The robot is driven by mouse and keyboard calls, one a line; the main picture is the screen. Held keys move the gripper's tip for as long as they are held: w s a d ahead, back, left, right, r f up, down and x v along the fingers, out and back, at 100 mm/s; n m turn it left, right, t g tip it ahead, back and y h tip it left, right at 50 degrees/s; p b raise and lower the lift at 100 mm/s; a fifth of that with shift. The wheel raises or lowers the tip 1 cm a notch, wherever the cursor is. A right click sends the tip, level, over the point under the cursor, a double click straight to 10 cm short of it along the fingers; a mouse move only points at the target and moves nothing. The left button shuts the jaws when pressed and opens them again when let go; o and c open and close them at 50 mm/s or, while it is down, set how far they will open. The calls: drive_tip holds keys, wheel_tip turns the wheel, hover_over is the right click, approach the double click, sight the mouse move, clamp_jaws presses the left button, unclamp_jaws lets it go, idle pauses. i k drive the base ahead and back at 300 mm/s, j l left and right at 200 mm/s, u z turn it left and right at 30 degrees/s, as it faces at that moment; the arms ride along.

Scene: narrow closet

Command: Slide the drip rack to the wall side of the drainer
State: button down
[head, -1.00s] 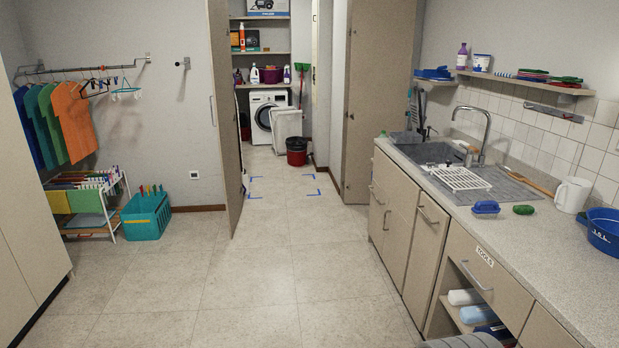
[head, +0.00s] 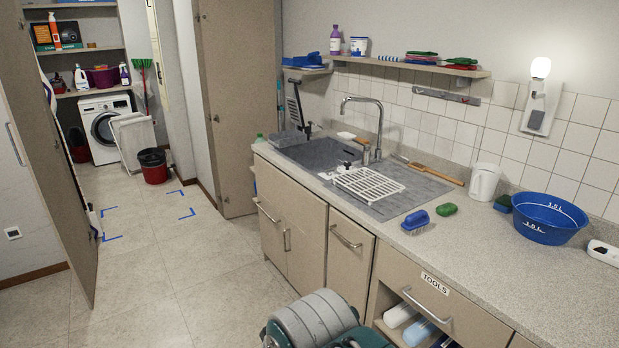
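The drip rack (head: 368,185) is a white slatted rack. It lies near the left part of the grey drainer (head: 402,200), close to the sink basin (head: 318,153). The drainer's bare surface shows to the right of the rack, toward the tiled wall and along the counter's front. My gripper cannot be made out. A grey and green rounded part at the bottom centre appears to be part of my arm.
A wooden-handled brush (head: 436,173) lies along the drainer's wall side. A white jug (head: 484,182) and a blue basin (head: 548,218) stand farther right.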

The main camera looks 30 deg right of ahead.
sight(335, 181)
drive_tip(key=i, duration=1.45)
drive_tip(key=i+z, duration=0.55)
drive_tip(key=z, duration=0.2)
drive_tip(key=i+j+z, duration=0.15)
drive_tip(key=i+z, duration=0.4)
drive_tip(key=z, duration=0.3)
drive_tip(key=i+z, duration=0.15)
drive_tip(key=z, duration=0.3)
drive_tip(key=i+j+z, duration=0.15)
drive_tip(key=z, duration=0.35)
drive_tip(key=i+j+z, duration=0.15)
drive_tip(key=z, duration=0.3)
